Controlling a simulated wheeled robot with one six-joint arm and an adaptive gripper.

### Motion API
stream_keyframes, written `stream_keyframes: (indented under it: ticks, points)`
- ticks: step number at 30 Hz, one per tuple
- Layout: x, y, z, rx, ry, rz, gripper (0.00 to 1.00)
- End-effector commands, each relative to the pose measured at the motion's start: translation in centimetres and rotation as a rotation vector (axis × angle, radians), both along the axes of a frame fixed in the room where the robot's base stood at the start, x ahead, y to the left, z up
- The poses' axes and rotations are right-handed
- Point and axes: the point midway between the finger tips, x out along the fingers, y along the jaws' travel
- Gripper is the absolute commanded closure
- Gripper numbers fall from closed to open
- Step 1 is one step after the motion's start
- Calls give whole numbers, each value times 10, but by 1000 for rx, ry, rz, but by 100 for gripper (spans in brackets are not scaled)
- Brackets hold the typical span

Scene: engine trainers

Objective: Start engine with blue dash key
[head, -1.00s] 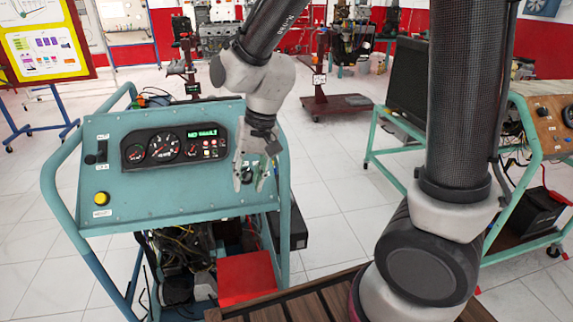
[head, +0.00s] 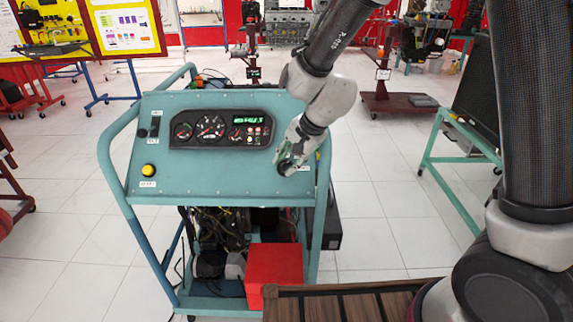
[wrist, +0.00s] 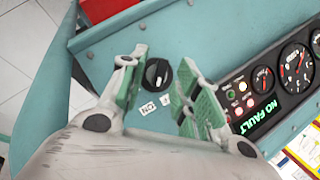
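The blue-green dash panel (head: 200,178) tops a wheeled engine trainer, with gauges (head: 215,129) and a green display that reads "NO FAULT" in the wrist view (wrist: 259,117). In the head view my gripper (head: 290,162) is at the panel's right part and mostly hides the key.
A yellow button (head: 149,170) is on the panel's left. Blue-green side rails (head: 111,170) frame the trainer. A red box (head: 273,268) sits low, beside a slatted wooden surface (head: 355,303). Another stand with a dark screen (head: 478,90) is at right. White floor lies open on the left.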

Motion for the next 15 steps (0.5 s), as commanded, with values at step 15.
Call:
stream_keyframes:
  ticks: [15]
  points:
    - [7, 8, -20, 0, 0, 1, 73]
